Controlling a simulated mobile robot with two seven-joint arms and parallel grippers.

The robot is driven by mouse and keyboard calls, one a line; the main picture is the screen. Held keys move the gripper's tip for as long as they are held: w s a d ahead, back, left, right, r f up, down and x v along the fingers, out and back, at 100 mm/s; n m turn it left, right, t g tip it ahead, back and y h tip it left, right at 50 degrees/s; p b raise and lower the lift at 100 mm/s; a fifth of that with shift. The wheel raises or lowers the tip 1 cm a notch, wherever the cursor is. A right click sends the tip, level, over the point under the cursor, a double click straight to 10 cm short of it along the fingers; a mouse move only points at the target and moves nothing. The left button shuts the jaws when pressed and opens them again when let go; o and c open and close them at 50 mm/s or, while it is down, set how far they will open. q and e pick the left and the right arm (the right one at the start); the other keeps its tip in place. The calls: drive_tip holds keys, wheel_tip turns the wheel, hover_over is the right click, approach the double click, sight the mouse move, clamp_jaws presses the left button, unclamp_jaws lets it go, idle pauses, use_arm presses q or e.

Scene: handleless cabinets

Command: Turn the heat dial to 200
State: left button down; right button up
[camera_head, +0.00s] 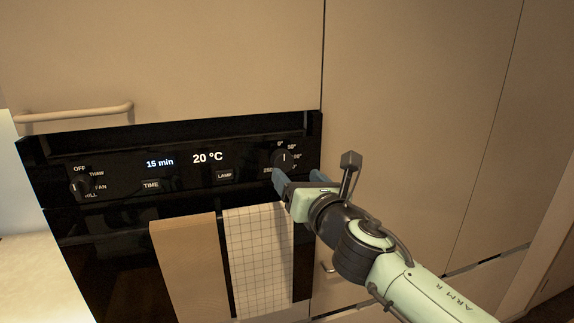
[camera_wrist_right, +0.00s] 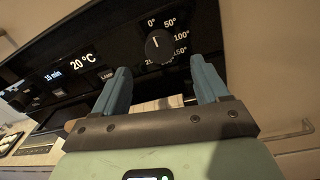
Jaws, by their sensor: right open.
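The heat dial (camera_head: 284,159) is a round black knob with a white pointer line, at the right end of the black oven panel. In the right wrist view the dial (camera_wrist_right: 159,45) has marks 0°, 50°, 100° and 150° around it, and its pointer stands up near 0°. The display (camera_head: 207,157) reads 20 °C. My right gripper (camera_head: 283,181) is just below and in front of the dial in the head view. In the wrist view its two blue fingers (camera_wrist_right: 160,87) are apart and empty, with the dial beyond the gap. My left gripper is not in view.
The panel also has a 15 min display (camera_head: 160,163), a TIME button (camera_head: 150,185), a LAMP button (camera_head: 224,176) and a mode knob (camera_head: 80,187) at the left. A brown towel (camera_head: 190,265) and a checked towel (camera_head: 259,260) hang below. Flat cabinet doors (camera_head: 410,110) stand right.

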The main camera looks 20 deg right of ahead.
sight(285, 163)
drive_tip(key=w, duration=0.4)
drive_tip(key=w+p, duration=0.1)
drive_tip(key=w, duration=0.1)
drive_tip(key=shift+w+a, duration=0.3)
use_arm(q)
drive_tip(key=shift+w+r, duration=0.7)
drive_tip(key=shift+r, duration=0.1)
use_arm(e)
drive_tip(key=c, duration=1.1)
drive_tip(key=shift+o, duration=0.2)
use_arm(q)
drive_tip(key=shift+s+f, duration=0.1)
